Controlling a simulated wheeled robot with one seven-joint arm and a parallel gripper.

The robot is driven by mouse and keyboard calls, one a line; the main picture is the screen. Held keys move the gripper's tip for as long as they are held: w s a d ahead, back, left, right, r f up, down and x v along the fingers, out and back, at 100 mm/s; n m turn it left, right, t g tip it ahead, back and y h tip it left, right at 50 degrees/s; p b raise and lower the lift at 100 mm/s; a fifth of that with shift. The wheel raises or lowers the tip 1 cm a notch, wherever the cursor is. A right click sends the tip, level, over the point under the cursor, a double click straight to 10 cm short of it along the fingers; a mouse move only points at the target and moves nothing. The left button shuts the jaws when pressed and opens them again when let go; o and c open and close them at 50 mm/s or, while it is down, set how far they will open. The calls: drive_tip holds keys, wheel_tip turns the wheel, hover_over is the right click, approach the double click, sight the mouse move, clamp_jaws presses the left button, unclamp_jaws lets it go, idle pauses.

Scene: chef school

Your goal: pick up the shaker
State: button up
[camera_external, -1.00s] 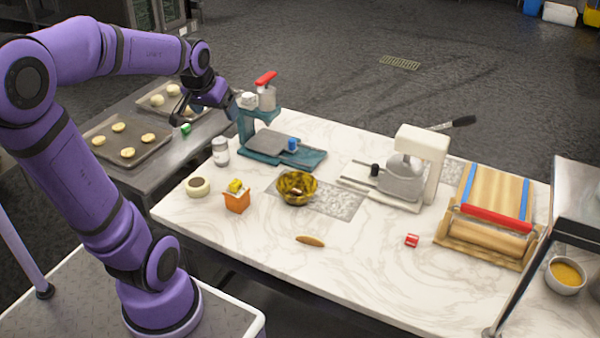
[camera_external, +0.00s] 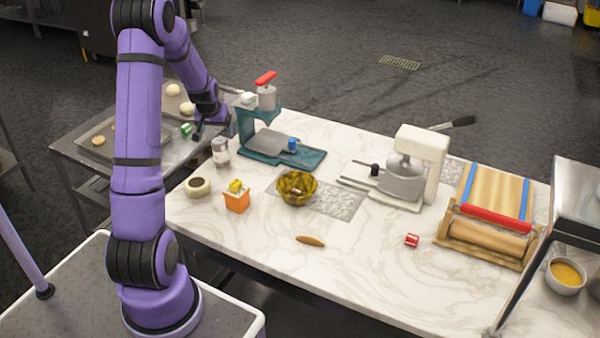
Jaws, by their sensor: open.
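The shaker (camera_external: 221,152) is a small grey-white cylinder standing upright near the left end of the marble counter. My gripper (camera_external: 211,130) is open and empty. It hangs just behind and slightly left of the shaker in the picture, apart from it as far as I can tell. The fingers are small and dark in this view, so their exact height over the counter is hard to judge.
A teal press (camera_external: 268,140) stands close to the shaker's right. Baking trays (camera_external: 88,139) lie on the metal table at left. The counter's front middle is mostly clear.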

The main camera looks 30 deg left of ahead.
sight(219, 142)
drive_tip(key=x, duration=0.8)
drive_tip(key=a+x, duration=0.1)
drive_tip(key=x, duration=0.3)
drive_tip(key=shift+a+f, duration=0.15)
drive_tip(key=shift+f, duration=0.05)
drive_tip(key=c, duration=1.1)
